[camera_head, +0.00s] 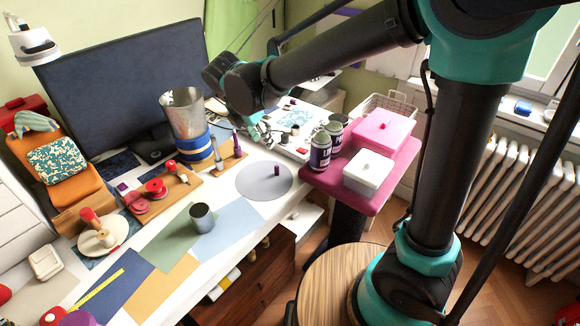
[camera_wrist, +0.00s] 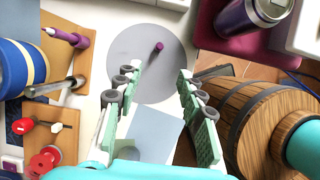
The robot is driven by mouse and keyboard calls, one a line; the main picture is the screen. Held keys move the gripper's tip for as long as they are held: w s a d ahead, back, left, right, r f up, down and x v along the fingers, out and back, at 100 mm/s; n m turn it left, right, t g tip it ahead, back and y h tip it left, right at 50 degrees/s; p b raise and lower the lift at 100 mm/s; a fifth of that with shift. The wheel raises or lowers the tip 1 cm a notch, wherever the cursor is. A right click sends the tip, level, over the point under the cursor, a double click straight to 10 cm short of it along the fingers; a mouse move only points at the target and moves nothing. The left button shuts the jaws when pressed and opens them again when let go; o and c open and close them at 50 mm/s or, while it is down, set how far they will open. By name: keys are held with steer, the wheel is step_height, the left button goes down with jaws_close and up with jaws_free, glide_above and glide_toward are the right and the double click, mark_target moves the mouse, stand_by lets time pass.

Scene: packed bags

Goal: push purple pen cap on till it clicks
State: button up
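A small purple cap (camera_head: 277,170) stands on a round grey mat (camera_head: 262,187) on the white desk. It also shows in the wrist view (camera_wrist: 158,46), beyond my fingertips. A purple pen (camera_head: 237,143) stands in a wooden holder (camera_head: 231,161) left of the mat; it shows in the wrist view (camera_wrist: 67,39) at upper left. My gripper (camera_wrist: 157,78) is open and empty, its two green fingers wide apart over the mat's near side. In the head view my gripper (camera_head: 258,134) is above the desk behind the mat, apart from cap and pen.
A silver, pen-like item (camera_head: 217,154) stands beside the purple pen. A blue-banded pot (camera_head: 188,120) is behind. Purple cans (camera_head: 320,150) and boxes stand on a pink side table (camera_head: 368,203) at right. A grey cup (camera_head: 202,217) stands on colored sheets in front.

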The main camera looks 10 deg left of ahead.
glide_above(276, 167)
steer(key=s+a, duration=0.1)
step_height(276, 167, down, 10)
steer(key=shift+s+f, duration=0.1)
steer(key=shift+x, duration=3.15)
steer(key=shift+s+f, duration=0.1)
steer(key=shift+s, duration=0.05)
steer(key=c, duration=0.8)
